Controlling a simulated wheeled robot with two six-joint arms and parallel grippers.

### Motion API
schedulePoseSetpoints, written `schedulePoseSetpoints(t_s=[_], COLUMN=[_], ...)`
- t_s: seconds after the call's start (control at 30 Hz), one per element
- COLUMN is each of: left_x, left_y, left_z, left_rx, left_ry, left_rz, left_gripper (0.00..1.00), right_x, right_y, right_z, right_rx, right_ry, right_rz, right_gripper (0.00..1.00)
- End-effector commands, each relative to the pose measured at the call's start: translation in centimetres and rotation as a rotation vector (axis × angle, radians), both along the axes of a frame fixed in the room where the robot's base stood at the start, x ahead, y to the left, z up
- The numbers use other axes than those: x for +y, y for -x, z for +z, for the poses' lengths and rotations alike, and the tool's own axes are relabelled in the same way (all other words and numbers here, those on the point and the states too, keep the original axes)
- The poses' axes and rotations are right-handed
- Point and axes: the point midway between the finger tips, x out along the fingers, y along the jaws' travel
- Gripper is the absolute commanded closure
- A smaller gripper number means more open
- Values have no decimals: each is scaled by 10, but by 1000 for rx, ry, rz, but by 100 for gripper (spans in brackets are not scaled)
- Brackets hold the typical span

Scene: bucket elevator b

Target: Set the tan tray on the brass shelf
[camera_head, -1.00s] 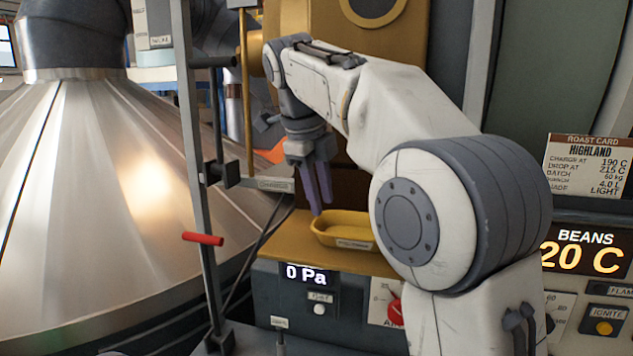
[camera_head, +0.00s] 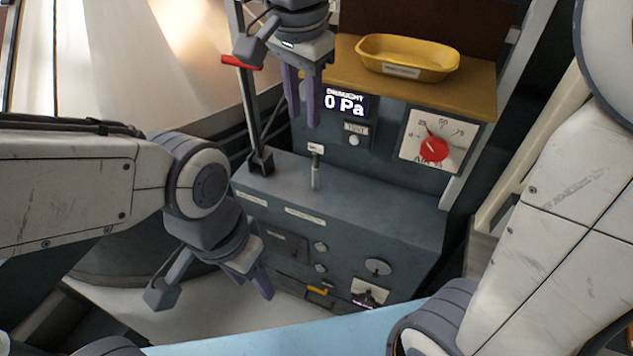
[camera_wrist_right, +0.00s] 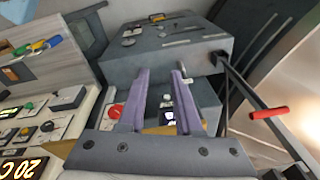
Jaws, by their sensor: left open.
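A yellowish-tan tray (camera_head: 385,55) with a label on its front sits upright on the brass-coloured shelf (camera_head: 477,92) at the top of the head view. My right gripper (camera_head: 303,115) hangs to the left of the tray and shelf, fingers pointing down, apart from the tray. In the wrist view its two purple fingers (camera_wrist_right: 162,72) stand apart with nothing held between them. My left gripper (camera_head: 262,280) is low on the left, open and empty, in front of the grey cabinet. The tray cannot be made out in the wrist view.
Below the shelf are a pressure display (camera_head: 345,104) and a red knob (camera_head: 433,148). A grey cabinet (camera_head: 390,215) with a short upright lever (camera_head: 315,175) juts out. A post with a red handle (camera_head: 241,61) stands left of my right gripper. The shelf right of the tray is clear.

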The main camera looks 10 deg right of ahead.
Motion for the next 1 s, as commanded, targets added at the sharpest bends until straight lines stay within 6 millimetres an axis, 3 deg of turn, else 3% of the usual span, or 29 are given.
schedulePoseSetpoints(t_s=[0.03, 0.2, 0.3, 0.43, 0.6, 1.0], left_x=[0, 0, 0, 0, 0, 0], left_y=[0, 0, 0, 0, 0, 0], left_z=[0, 0, 0, 0, 0, -9], left_rx=[0, 0, 0, 0, 0, 0], left_ry=[0, 0, 0, 0, 0, 0], left_rz=[0, 0, 0, 0, 0, 0], left_gripper=[50, 50, 50, 50, 50, 50], right_x=[8, 24, 23, 17, 15, 14], right_y=[22, 91, 128, 163, 181, 182], right_z=[-19, -82, -113, -141, -156, -166], right_rx=[24, 72, 81, 82, 78, 80], right_ry=[4, 3, 1, -1, 1, 1], right_rz=[177, 783, 1081, 1348, 1496, 1506], right_gripper=[67, 67, 67, 67, 67, 67])
